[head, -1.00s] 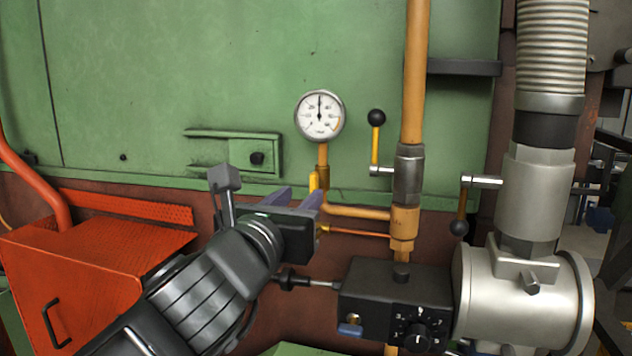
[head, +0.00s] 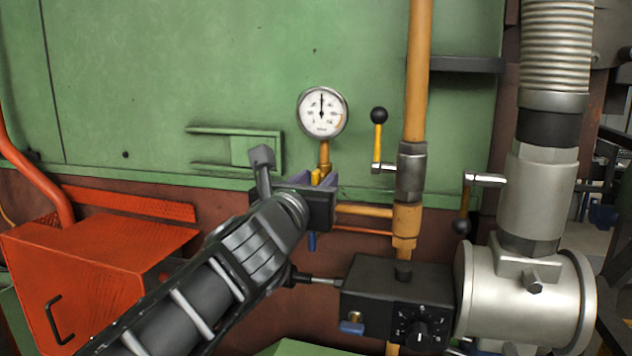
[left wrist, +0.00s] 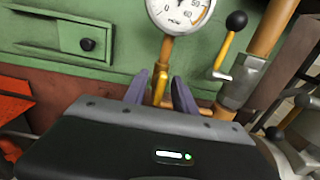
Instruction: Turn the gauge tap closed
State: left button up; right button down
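The round white gauge (head: 322,112) stands on a brass stem against the green wall, its needle pointing about straight up. It also shows at the top of the left wrist view (left wrist: 181,12). The yellow tap handle (head: 316,177) sits just below the gauge, partly hidden by my left gripper (head: 313,181). In the left wrist view the tap (left wrist: 160,86) stands between the two purple-grey fingers of my left gripper (left wrist: 160,92). The fingers are apart, with a narrow gap to the tap on each side. My right gripper is in neither view.
A yellow lever with a black ball (head: 379,135) stands right of the gauge, beside the orange vertical pipe (head: 416,70). A black control box (head: 397,290) is below, with a large silver valve body (head: 522,295) on the right. A red box (head: 90,265) is at left.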

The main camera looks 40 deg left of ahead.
pick_arm(q)
jog(key=shift+c, duration=0.2)
grip_shut()
dwell(0.4)
